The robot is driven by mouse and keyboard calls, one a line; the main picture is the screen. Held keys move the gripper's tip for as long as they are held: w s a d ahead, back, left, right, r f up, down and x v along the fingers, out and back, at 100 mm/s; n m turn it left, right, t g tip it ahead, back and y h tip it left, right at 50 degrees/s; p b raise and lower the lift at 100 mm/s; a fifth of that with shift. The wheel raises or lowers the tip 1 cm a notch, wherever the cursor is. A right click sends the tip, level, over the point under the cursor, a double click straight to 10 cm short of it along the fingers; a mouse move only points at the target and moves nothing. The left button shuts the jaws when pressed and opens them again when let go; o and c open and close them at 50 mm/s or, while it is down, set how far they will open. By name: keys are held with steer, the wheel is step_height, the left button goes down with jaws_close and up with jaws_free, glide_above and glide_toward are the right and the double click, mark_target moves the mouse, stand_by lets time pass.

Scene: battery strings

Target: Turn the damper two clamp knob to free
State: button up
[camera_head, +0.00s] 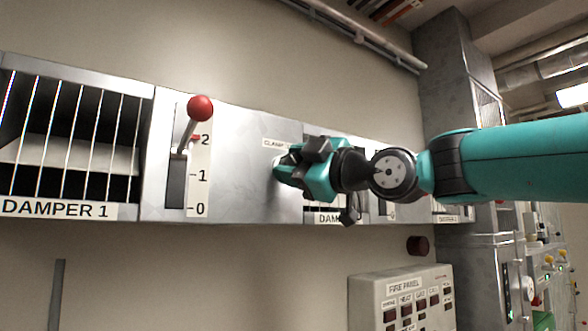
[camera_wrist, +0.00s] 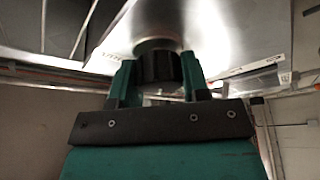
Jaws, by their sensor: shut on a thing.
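A dark round knob (camera_wrist: 158,66) sits on the metal panel, between the two teal fingers of my gripper (camera_wrist: 160,75) in the wrist view. The fingers are shut on its sides. In the head view my gripper (camera_head: 282,168) is against the panel, just below a label (camera_head: 276,143) that reads "CLAMP", its end covered. The gripper hides the knob there, and I cannot read its setting. The damper label (camera_head: 328,218) behind the gripper is cut off by the arm, so its number is hidden.
Left of the gripper, a red-ball lever (camera_head: 200,108) stands near 2 on a 0-to-2 scale. The barred damper 1 opening (camera_head: 70,150) is at far left. A fire panel (camera_head: 402,300) is below. A grey cabinet column (camera_head: 452,90) stands behind my arm.

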steer(key=m+b, duration=0.1)
steer(key=m+t+b, duration=0.1)
steer(key=m+b, duration=0.1)
steer(key=m+t+b, duration=0.1)
steer(key=shift+f+m+b, duration=0.3)
steer(key=shift+m+b, duration=0.1)
steer(key=m+t+h+b, duration=0.1)
steer(key=m, duration=0.2)
steer(key=m+t+h+b, duration=0.1)
steer(key=m+b, duration=0.1)
steer(key=m, duration=0.1)
steer(key=shift+r+m+t+b, duration=0.15)
steer(key=shift+m+t+b, duration=0.15)
steer(key=shift+t, duration=0.1)
steer(key=m+t+h+b, duration=0.1)
steer(key=m, duration=0.2)
steer(key=m+t+h, duration=0.1)
steer(key=m+h, duration=0.1)
steer(key=m, duration=0.1)
steer(key=shift+r+m+b, duration=0.1)
steer(key=shift+m+b, duration=0.3)
steer(key=shift+d+r+m+t+h, duration=0.1)
steer(key=shift+m+t+h, duration=0.15)
steer(key=shift+m+h, duration=0.95)
steer(key=shift+m+t+h, duration=0.25)
steer(key=shift+m+h, duration=0.25)
steer(key=shift+m, duration=1.3)
steer(key=shift+w, duration=0.1)
steer(key=o, duration=0.9)
